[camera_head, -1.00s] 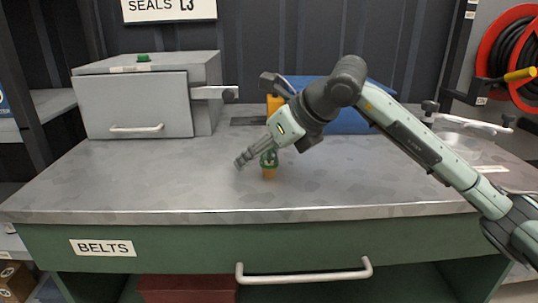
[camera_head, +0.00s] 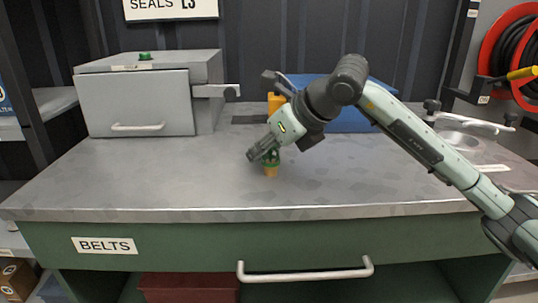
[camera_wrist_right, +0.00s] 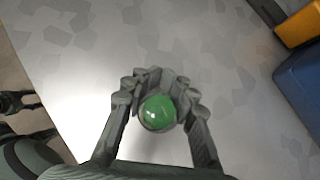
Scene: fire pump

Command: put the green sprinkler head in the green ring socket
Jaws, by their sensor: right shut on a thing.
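The green sprinkler head (camera_head: 271,171), with a green upper part and an orange-tan base, is upright on the grey bench top, near its middle. My right gripper (camera_head: 262,155) reaches down to it from the upper right and is shut on its upper part. In the right wrist view its round green top (camera_wrist_right: 158,113) shows between the fingers of the right gripper (camera_wrist_right: 158,88). A small green piece (camera_head: 145,56) sits on top of the grey cabinet; I cannot tell whether it is the green ring socket.
The grey cabinet (camera_head: 137,104) stands at the back left of the bench (camera_head: 150,180), a metal arm jutting from its right side. A blue bin (camera_head: 350,121) and a yellow item (camera_head: 276,103) stand behind my right arm. The bench's front and left are clear.

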